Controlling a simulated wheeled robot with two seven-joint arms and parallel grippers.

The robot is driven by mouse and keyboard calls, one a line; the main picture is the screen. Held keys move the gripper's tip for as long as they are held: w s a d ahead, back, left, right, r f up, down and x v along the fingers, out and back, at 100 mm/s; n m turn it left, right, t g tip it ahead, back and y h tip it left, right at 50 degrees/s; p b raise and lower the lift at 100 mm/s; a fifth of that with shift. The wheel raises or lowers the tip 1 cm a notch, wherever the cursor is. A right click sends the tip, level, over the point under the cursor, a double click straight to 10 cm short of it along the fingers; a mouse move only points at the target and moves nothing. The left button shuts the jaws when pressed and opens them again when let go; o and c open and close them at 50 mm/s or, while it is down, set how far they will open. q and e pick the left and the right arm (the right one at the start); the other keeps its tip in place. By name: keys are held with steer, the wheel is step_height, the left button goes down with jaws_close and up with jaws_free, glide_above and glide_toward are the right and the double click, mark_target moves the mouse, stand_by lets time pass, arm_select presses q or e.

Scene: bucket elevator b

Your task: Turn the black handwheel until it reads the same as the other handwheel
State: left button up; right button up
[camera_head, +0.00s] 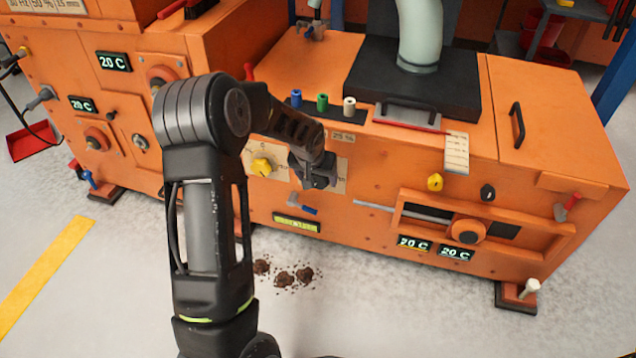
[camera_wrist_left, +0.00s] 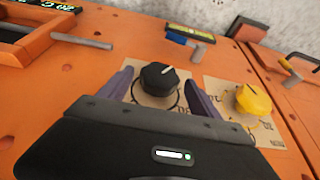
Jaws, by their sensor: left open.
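The black handwheel (camera_wrist_left: 157,80) sits on a beige dial plate in the left wrist view, with a white pointer line slanting to the upper right. The yellow handwheel (camera_wrist_left: 252,100) is to its right there, with a dark line slanting to the upper left. The yellow one also shows in the head view (camera_head: 261,167). My left gripper (camera_head: 322,180) is at the machine's front panel and hides the black handwheel in the head view. In the wrist view its open fingers are on either side of the black handwheel; contact cannot be told. My right gripper is out of view.
The orange machine (camera_head: 400,165) fills the middle. A blue-and-grey lever (camera_head: 302,208) and a green level strip (camera_head: 297,223) lie below the dials. A grey bar (camera_head: 400,211) is to the right. Dark crumbs (camera_head: 290,276) lie on the open floor.

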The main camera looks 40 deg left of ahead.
arm_select(q)
steer(key=shift+x, duration=1.05)
steer(key=shift+c, duration=0.3)
steer(key=c, duration=1.2)
steer(key=shift+c, duration=0.2)
